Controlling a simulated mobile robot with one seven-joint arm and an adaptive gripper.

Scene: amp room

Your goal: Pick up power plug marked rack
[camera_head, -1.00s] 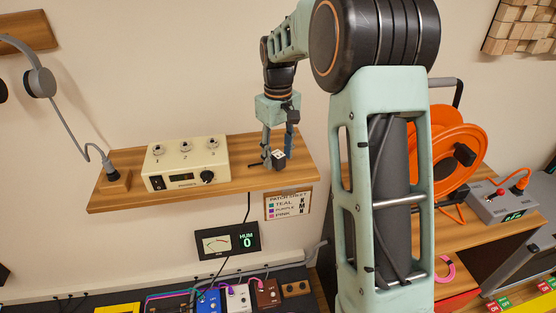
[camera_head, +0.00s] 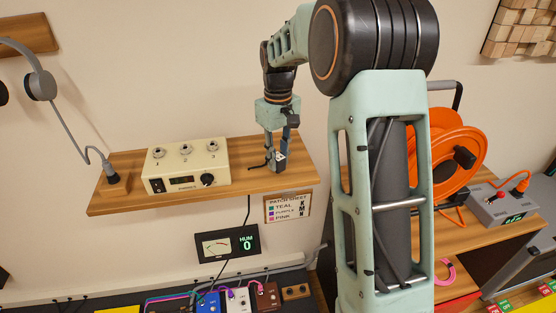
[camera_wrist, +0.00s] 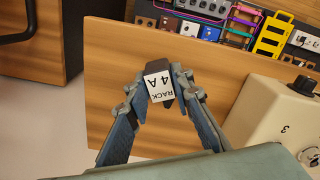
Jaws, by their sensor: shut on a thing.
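The power plug (camera_wrist: 159,84) is dark with a white label reading "RACK 4 A" in the wrist view. It sits between the fingertips of my gripper (camera_wrist: 159,88), which is shut on it. In the head view my gripper (camera_head: 278,162) is over the right part of the wooden shelf (camera_head: 240,192), and the plug's pale label shows small between the fingers. A thin dark cord lies on the shelf just left of the fingers. I cannot tell whether the plug touches the shelf.
A cream box with three jacks (camera_head: 186,165) stands on the shelf left of my gripper. A patch sheet (camera_head: 287,207) and a hum meter (camera_head: 228,244) are below the shelf. Pedals (camera_head: 237,300) lie lower down. An orange cable reel (camera_head: 452,150) stands at the right.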

